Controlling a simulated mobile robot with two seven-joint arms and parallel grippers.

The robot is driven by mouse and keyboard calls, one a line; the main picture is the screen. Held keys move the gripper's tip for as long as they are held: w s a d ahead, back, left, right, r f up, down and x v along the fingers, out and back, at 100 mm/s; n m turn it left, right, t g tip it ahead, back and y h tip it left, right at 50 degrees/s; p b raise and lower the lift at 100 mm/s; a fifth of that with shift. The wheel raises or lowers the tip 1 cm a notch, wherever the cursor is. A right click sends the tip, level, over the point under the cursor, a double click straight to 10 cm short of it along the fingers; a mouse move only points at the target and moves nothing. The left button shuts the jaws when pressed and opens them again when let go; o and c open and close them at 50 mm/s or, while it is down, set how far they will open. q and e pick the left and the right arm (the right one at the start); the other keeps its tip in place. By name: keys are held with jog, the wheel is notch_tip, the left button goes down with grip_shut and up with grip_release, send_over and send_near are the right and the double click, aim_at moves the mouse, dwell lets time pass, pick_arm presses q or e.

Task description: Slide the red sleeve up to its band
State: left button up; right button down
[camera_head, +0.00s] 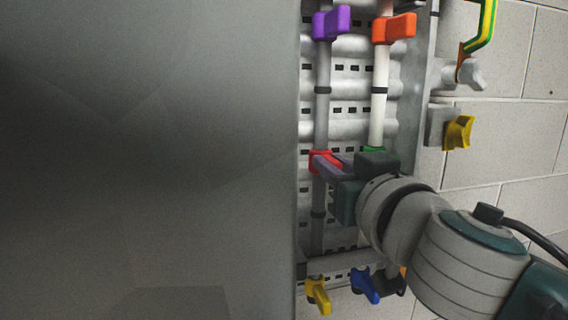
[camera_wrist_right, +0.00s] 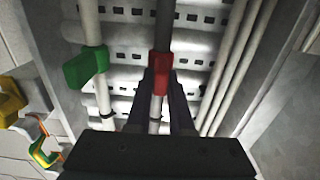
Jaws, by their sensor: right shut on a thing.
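The red sleeve (camera_head: 320,162) with its side handle sits on the grey upright rod (camera_head: 322,125). A dark band (camera_head: 323,90) is on that rod well above the sleeve, with bare rod between, and another dark band (camera_head: 318,212) is below it. My right gripper (camera_head: 334,167) comes in from the lower right and is shut on the red sleeve's handle. In the right wrist view the red sleeve (camera_wrist_right: 160,72) shows between the tips of the right gripper (camera_wrist_right: 160,80). Its fingers hide part of the handle. My left gripper is not in view.
A purple handle (camera_head: 331,23) and an orange handle (camera_head: 394,28) are higher up. A green sleeve (camera_wrist_right: 86,68) is on the neighbouring white rod. Yellow (camera_head: 318,295) and blue (camera_head: 364,285) handles are below. A large grey surface (camera_head: 150,160) fills the left of the head view.

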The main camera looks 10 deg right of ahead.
aim_at(325, 98)
dwell(0.4)
notch_tip(325, 98, up, 8)
jog(key=p, duration=0.6)
jog(key=shift+r, duration=0.25)
jog(key=c, duration=1.1)
grip_release()
jog(key=shift+r, duration=0.1)
jog(key=o, duration=0.3)
